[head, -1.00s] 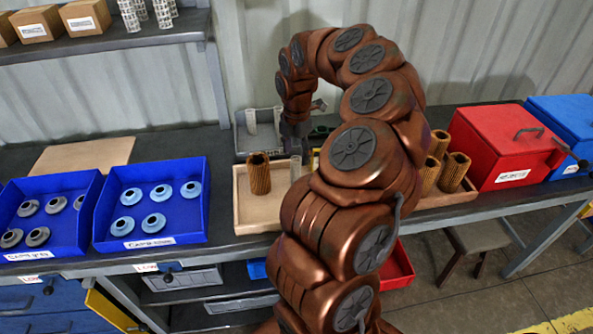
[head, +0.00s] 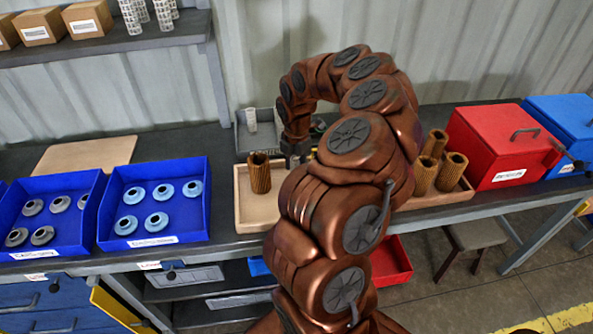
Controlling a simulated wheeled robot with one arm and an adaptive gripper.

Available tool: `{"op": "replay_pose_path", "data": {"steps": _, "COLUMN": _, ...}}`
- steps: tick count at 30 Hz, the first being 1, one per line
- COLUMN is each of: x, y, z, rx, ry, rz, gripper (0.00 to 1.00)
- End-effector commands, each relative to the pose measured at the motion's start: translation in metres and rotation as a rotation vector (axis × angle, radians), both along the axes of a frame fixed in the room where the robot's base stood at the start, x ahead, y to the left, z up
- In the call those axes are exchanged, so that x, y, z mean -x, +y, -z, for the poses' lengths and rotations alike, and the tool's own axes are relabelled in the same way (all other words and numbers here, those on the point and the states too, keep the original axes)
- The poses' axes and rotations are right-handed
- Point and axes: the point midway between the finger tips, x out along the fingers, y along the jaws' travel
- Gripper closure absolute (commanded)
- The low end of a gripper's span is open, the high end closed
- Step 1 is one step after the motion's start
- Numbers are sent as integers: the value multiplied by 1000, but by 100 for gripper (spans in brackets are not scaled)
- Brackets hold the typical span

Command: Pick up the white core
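My gripper (head: 296,160) points down over the wooden tray (head: 243,222), just right of a brown pleated filter (head: 259,172) standing in it. Its fingers are small and dark, and I cannot tell whether they are open or shut. No white core shows clearly at the gripper; the gripper and my arm cover that spot. Another white core (head: 251,119) stands in the grey bin (head: 243,143) behind the tray. More white perforated cores (head: 163,12) stand on the upper left shelf.
Blue bins of grey caps (head: 62,245) and light blue caps (head: 170,240) stand at left. Several brown filters (head: 453,172) stand in a tray at right, beside a red box (head: 500,150) and a blue box (head: 560,125). My arm hides the bench's middle.

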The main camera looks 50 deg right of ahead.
Motion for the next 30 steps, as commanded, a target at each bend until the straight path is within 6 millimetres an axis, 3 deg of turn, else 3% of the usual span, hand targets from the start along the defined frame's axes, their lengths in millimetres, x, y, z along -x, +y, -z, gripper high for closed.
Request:
{"op": "replay_pose_path", "data": {"steps": 8, "x": 0, "y": 0, "z": 0, "rx": 0, "ry": 0, "rz": -1, "gripper": 86}}
{"op": "replay_pose_path", "data": {"steps": 19, "x": -1, "y": 0, "z": -4, "rx": 1, "ry": -1, "rz": -1, "gripper": 87}}
{"op": "replay_pose_path", "data": {"steps": 30, "x": -1, "y": 0, "z": -34, "rx": 1, "ry": -4, "rz": -2, "gripper": 87}}
